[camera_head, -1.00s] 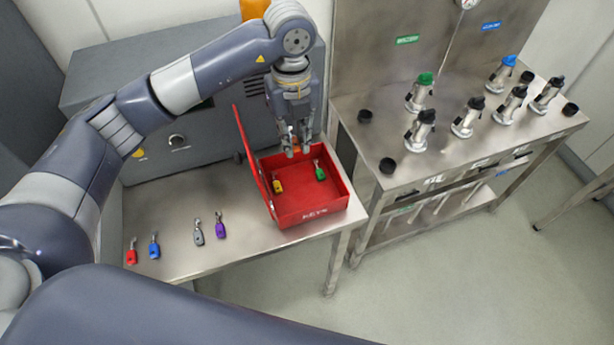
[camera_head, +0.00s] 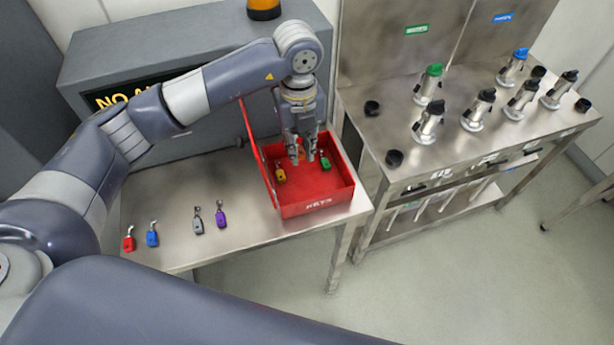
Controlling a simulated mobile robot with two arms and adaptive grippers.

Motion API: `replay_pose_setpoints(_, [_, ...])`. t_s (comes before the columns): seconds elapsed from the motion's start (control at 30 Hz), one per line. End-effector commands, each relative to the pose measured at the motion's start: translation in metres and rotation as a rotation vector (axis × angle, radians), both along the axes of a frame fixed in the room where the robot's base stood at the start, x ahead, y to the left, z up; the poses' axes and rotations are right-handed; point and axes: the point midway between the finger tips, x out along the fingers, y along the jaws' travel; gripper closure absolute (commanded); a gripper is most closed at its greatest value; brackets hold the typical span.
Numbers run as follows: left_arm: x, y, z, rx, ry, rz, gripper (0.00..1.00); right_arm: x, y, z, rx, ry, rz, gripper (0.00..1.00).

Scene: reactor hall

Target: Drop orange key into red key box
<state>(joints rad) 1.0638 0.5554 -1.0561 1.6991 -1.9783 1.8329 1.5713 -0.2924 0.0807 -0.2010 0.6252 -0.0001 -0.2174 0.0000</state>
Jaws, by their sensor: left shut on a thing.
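The red key box (camera_head: 318,205) stands on the right part of the steel table with its lid open on the left side. My left gripper (camera_head: 303,158) points down over the back part of the box, between these two keys. It is shut on the orange key (camera_head: 300,153), of which only a small orange patch shows between the fingers. I cannot tell how far the key is above the box floor. My right gripper is not in view.
A grey cabinet (camera_head: 110,75) stands behind. A steel bench (camera_head: 455,145) with several valves is at the right.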

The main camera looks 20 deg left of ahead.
Motion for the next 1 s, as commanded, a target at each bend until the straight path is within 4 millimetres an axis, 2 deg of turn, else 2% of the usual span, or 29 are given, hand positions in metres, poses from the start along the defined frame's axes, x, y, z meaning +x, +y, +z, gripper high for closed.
replay_pose_setpoints(0.03, [0.0,0.0,0.0,0.0,0.0,0.0,0.98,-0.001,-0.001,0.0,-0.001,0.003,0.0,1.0])
replay_pose_setpoints(0.07, [0.0,0.0,0.0,0.0,0.0,0.0,0.8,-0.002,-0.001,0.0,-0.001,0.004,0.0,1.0])
replay_pose_setpoints(0.1, [0.0,0.0,0.0,0.0,0.0,0.0,0.71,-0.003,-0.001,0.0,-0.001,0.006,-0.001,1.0])
replay_pose_setpoints(0.17, [0.0,0.0,0.0,0.0,0.0,0.0,0.59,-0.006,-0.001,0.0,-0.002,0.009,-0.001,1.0])
replay_pose_setpoints(0.37, [0.0,0.0,0.001,0.0,0.0,0.0,0.59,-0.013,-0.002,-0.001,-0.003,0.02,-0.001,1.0])
replay_pose_setpoints(0.57, [0.001,0.0,0.005,-0.001,-0.002,0.0,0.59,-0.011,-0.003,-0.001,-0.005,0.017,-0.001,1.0])
replay_pose_setpoints(0.67, [0.001,-0.001,0.018,-0.003,-0.003,0.0,0.59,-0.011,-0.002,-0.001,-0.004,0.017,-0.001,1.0])
replay_pose_setpoints(1.0, [0.001,0.0,0.089,-0.002,-0.005,0.0,0.59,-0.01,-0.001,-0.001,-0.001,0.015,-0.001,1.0])
